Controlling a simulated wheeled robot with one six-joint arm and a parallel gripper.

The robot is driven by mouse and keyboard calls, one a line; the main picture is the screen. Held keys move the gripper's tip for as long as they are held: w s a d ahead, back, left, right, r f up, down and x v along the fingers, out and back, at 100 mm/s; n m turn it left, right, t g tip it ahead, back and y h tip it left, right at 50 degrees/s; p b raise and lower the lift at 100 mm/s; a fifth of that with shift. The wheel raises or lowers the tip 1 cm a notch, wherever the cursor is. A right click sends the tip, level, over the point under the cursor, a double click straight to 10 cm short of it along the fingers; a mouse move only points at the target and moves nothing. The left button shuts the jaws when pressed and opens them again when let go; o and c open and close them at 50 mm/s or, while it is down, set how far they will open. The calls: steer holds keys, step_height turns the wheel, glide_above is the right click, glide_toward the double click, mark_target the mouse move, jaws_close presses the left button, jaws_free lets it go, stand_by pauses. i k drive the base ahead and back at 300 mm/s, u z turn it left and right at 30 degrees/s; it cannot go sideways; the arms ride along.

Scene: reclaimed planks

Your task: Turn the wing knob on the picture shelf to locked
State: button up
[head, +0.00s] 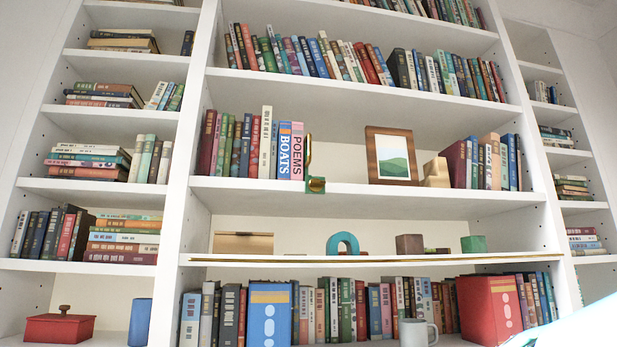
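The picture shelf (420,192) is the white shelf bearing a wood-framed picture (391,155) of green hills. A small brass fitting (316,185) with a greenish body sits at this shelf's front edge, left of the picture. It looks like the wing knob, but it is small, and I cannot read its setting or any marks. A thin upright gold piece (308,150) rises just above it, in front of the book end. My gripper is not in view.
Books stand left of the fitting, ending with a "POEMS" book (297,150). A wooden block (436,172) and more books stand right of the picture. The shelf below holds a teal arch (342,244) and small blocks. A grey mug (417,333) stands lower down.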

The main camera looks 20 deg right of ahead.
mark_target(315, 185)
steer(key=u, duration=0.35)
steer(key=i, duration=0.6)
steer(key=z, duration=1.3)
